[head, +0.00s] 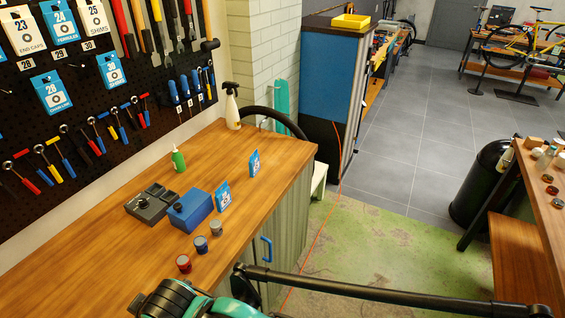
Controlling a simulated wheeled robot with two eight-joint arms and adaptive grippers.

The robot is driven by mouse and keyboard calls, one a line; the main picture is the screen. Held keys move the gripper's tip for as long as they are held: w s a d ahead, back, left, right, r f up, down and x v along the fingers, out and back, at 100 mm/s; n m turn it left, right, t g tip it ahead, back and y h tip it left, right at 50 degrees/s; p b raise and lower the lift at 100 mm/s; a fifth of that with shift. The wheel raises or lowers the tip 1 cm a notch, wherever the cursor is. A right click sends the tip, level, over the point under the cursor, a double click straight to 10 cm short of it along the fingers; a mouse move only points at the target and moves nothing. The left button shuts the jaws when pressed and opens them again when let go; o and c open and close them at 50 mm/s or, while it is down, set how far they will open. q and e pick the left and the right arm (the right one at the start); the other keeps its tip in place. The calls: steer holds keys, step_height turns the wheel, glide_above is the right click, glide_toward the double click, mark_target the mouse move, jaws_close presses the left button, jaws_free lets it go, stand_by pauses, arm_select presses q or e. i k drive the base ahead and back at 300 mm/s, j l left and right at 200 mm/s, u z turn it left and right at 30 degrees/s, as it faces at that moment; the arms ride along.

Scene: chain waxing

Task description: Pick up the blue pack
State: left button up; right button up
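Two small blue-and-white packs stand upright on the wooden workbench (105,262). One blue pack (223,196) stands beside the right side of a blue box (192,211). The other blue pack (254,163) stands alone farther back, near the bench's right edge. More blue-and-white packs hang on the pegboard, such as the one numbered 28 (51,92) and another (111,70). Black and teal parts, which look like my arm, show at the bottom edge in front of the bench. No fingertips of either gripper can be made out.
A grey tray (150,205) lies left of the blue box. Three small pots, red (183,264), blue (201,244) and grey (216,228), stand in front. A green bottle (178,160) and a white spray bottle (232,108) stand behind. A long black bar (400,288) crosses the lower right.

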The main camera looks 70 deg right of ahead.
mark_target(254, 161)
steer(key=z, duration=2.15)
steer(key=i+l+u, duration=0.3)
steer(key=l, duration=0.35)
steer(key=l+u, duration=0.3)
steer(key=l, duration=0.35)
steer(key=i+l+u, duration=0.1)
steer(key=l+u, duration=0.2)
steer(key=l, duration=0.4)
